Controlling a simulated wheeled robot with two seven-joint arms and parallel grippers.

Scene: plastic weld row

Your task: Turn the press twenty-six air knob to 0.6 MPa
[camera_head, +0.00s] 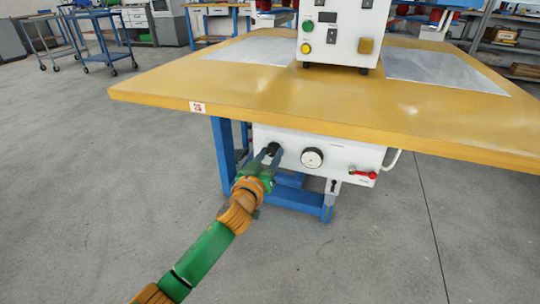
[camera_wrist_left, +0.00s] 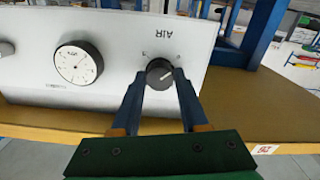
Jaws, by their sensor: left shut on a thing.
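The black air knob (camera_wrist_left: 159,73) sits on a white panel (camera_head: 345,156) under the table, beneath the printed word AIR in the left wrist view, where the picture is upside down. My left gripper (camera_head: 270,154) has its two fingers on either side of the knob and is shut on it; it also shows in the left wrist view (camera_wrist_left: 160,82). A light line marks the knob's face. The round pressure gauge (camera_head: 312,158) is right of the knob in the head view and also shows in the left wrist view (camera_wrist_left: 78,62); its reading is too small to tell. My right gripper is not in view.
The yellow table top (camera_head: 400,112) overhangs the panel. A red-handled valve (camera_head: 363,175) is at the panel's lower right. Blue table legs (camera_head: 222,147) stand close left of my gripper. A white press unit (camera_head: 340,38) stands on top. The floor in front is clear.

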